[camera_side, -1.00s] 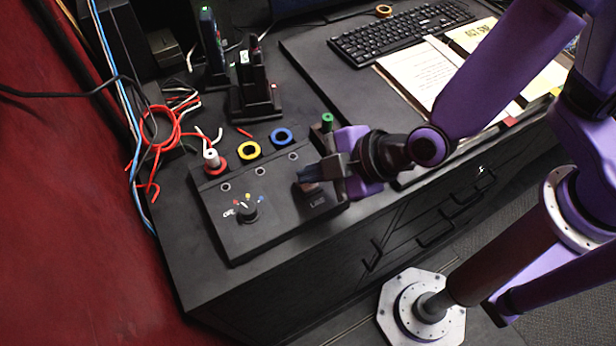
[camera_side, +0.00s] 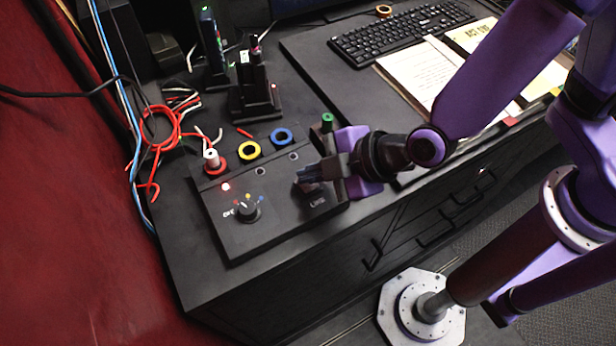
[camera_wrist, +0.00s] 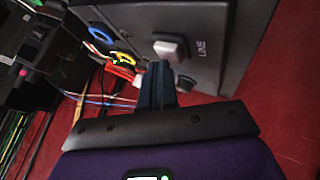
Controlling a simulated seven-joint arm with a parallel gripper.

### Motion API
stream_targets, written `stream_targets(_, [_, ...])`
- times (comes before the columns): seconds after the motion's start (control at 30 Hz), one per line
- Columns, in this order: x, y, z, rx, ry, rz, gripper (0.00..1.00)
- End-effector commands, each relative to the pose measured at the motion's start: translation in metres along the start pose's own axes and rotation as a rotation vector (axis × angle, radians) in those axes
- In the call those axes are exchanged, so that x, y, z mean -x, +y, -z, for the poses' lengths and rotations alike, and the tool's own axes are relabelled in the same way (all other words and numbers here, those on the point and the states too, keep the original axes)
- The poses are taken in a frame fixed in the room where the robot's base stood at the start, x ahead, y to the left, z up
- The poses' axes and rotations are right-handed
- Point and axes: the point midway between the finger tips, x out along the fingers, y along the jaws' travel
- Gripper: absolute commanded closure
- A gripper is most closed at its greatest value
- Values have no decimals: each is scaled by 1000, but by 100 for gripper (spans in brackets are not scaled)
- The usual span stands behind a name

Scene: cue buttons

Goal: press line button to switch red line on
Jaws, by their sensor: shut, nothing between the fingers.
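The dark control box (camera_side: 270,222) sits on the desk and carries the word LINE at its right side. The line button (camera_wrist: 170,48) is a pale, squarish cap beside that word in the wrist view. In the side view my gripper mostly covers it. The fingers (camera_wrist: 160,70) reach close to the button in the wrist view. I cannot tell whether they touch it.
Yellow (camera_side: 249,151) and blue (camera_side: 281,137) rings and a green post (camera_side: 327,120) line the box's back edge. A rotary knob (camera_side: 247,210) stands at front left. Red cables (camera_side: 155,130) lie left. A dark stand (camera_side: 255,95) is behind the box; a keyboard (camera_side: 400,32) is farther back.

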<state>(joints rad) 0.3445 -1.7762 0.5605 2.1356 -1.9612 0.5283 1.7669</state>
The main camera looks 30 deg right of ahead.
Motion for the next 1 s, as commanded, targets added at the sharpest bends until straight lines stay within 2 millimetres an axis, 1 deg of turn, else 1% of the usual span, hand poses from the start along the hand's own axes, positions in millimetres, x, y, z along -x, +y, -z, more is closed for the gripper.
stream_targets(0.27, [9, 6, 6, 0, 0, 0, 100])
stream_targets(0.63, [11, 8, 8, 1, 1, 0, 100])
stream_targets(1.0, [32, 23, 24, -1, 3, 0, 100])
